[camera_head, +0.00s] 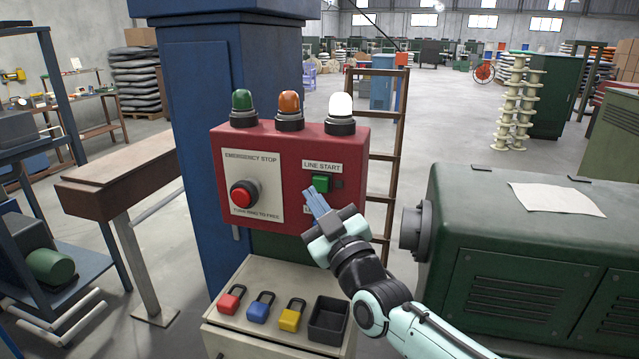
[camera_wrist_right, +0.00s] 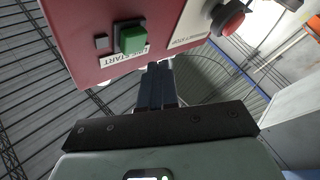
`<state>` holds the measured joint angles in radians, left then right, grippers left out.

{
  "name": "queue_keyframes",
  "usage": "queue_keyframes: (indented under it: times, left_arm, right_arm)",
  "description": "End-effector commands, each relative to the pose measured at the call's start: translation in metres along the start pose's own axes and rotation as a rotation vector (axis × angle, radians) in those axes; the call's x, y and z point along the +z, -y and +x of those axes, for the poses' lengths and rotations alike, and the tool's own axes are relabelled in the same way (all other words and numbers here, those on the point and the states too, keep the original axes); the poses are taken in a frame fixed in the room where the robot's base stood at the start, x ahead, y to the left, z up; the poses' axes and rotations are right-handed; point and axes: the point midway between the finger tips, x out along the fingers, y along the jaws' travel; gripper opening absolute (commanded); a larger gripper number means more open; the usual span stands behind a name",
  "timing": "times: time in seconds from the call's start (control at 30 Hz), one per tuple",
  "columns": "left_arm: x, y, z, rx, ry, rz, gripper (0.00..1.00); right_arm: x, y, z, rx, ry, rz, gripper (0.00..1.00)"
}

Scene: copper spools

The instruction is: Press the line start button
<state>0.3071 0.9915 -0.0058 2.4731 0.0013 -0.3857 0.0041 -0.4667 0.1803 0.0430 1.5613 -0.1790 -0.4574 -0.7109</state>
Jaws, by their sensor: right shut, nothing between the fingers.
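The green line start button (camera_head: 320,183) sits on the right part of a red control box (camera_head: 352,145), under a "LINE START" label (camera_head: 322,166). My right gripper (camera_head: 316,203) is shut and empty, its fingertips just below the green button in the head view. In the right wrist view the green button (camera_wrist_right: 132,39) is above and left of the shut fingers (camera_wrist_right: 158,75); a gap shows between them in that picture. The fingers and gripper body cover part of a lower label on the box. My left gripper is not in view.
A red emergency stop knob (camera_head: 243,194) is on the box's left plate. Green, orange and white lamps (camera_head: 289,111) stand on top. Below is a cabinet (camera_head: 262,272) with red, blue and yellow padlocks (camera_head: 260,307) and a black bin (camera_head: 328,320). A green machine (camera_head: 530,235) stands at right.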

Motion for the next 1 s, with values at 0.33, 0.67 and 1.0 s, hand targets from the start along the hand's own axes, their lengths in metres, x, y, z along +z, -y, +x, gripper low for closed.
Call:
queue_keyframes:
  times: [0.33, 0.67, 1.0]
  left_arm:
    - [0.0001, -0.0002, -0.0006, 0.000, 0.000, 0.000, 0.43]
    - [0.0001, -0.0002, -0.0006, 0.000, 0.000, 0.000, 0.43]
    - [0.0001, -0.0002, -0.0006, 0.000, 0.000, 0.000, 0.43]
  right_arm:
    - [0.0084, -0.0070, 0.0099, 0.000, 0.001, 0.000, 0.00]
    - [0.0081, -0.0068, 0.0097, 0.000, 0.001, 0.000, 0.00]
    - [0.0080, -0.0068, 0.0096, 0.000, 0.001, -0.001, 0.00]
